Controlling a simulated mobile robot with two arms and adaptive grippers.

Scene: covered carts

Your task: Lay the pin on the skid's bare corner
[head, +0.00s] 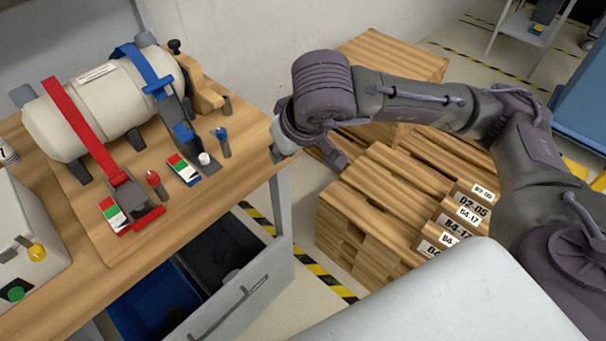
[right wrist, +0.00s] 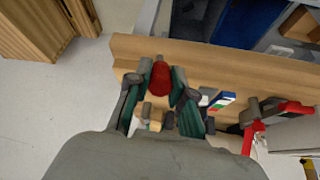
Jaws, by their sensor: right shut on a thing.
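A red-tipped pin (right wrist: 160,78) is between the fingers of my right gripper (right wrist: 161,92) in the right wrist view; its lower part is hidden. In the head view that gripper (head: 284,140) is at the bench's right edge, its fingers mostly hidden by the wrist. The skid (head: 236,170) is a wooden board under a cream strapped tank (head: 100,100). Its near right corner area is bare. My left gripper is out of view.
Red (head: 75,115) and blue (head: 146,68) straps with buckles cross the tank. A grey box (head: 25,230) stands on the bench at left. An open drawer (head: 225,245) is below the bench edge. Wooden pallets with labels (head: 385,190) stand under my right arm.

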